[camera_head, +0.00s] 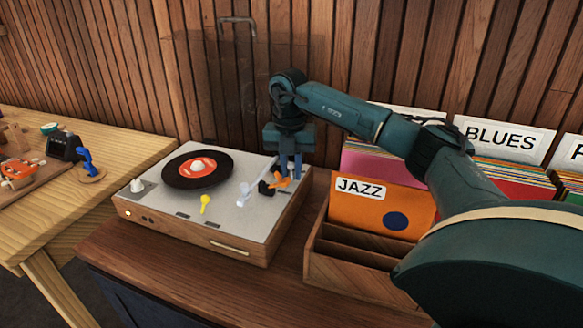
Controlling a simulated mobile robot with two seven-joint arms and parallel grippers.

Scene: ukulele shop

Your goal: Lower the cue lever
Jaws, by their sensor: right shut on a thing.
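A turntable (182,222) with a grey top and wooden sides stands on the dark cabinet. A black record (175,181) with an orange-red label lies on it. An orange cue lever (282,183) sticks up at the right rear of the deck, beside a small black part (265,188). My right gripper (291,172) points down over the right rear corner and is shut on the orange lever; the fingertips partly hide it. A whitish tonearm-like part (245,193) lies to the left of the lever. My left gripper is not in view.
A yellow knob (205,204) and a pale cone (137,185) stand on the deck. A wooden record crate (330,262) with an orange JAZZ sleeve (370,208) is at the right, under my arm. A light wooden table (75,205) stands at the left. The wall is close behind.

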